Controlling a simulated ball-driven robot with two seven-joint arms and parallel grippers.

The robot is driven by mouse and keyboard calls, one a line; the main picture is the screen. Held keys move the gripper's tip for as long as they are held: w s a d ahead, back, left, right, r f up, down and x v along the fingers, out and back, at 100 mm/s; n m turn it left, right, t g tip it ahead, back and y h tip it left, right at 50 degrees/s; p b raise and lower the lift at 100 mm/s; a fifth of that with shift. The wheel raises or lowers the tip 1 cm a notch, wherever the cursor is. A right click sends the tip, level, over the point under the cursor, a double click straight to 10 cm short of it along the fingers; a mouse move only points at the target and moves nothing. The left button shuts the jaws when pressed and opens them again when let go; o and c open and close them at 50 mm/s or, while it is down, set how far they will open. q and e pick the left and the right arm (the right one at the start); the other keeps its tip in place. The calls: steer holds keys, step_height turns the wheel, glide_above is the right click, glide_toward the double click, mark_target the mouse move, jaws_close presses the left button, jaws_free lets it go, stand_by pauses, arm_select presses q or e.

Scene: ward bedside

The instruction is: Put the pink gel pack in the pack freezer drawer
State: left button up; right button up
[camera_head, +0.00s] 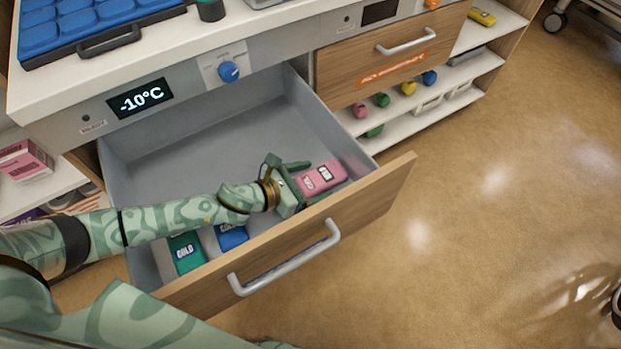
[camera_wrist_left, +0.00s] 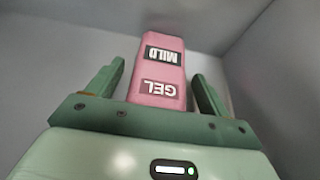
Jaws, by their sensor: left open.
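The pink gel pack (camera_head: 325,176) is inside the open freezer drawer (camera_head: 385,190), near its right front corner. A display (camera_head: 140,98) above the drawer reads -10°C. My left gripper (camera_head: 308,182) reaches into the drawer, open, with its fingers on either side of the pack's near end. In the left wrist view the pack (camera_wrist_left: 161,72), labelled "MILD GEL", stands between the spread fingers, with gaps at both sides. Its contact with the drawer floor is hard to tell. My right gripper is not in view.
A green pack (camera_head: 186,252) and a blue pack (camera_head: 232,237) lie at the drawer's front left. The drawer's back and middle are clear. A closed wooden drawer (camera_head: 390,62) is at the right, above shelves with small coloured items. A blue tray (camera_head: 85,25) sits on the counter.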

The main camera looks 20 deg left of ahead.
arm_select(q)
steer(key=shift+r, duration=0.25)
steer(key=shift+s+a+r+p, duration=0.15)
steer(key=shift+s+a+p, duration=0.05)
steer(key=shift+p, duration=0.1)
steer(key=p+v, duration=0.2)
steer(key=v, duration=0.8)
steer(key=shift+s+r+p, duration=0.1)
steer(key=shift+s+p, duration=0.05)
steer(key=shift+p, duration=0.2)
steer(key=shift+s+a+r, duration=0.15)
steer(key=shift+s+a, duration=0.2)
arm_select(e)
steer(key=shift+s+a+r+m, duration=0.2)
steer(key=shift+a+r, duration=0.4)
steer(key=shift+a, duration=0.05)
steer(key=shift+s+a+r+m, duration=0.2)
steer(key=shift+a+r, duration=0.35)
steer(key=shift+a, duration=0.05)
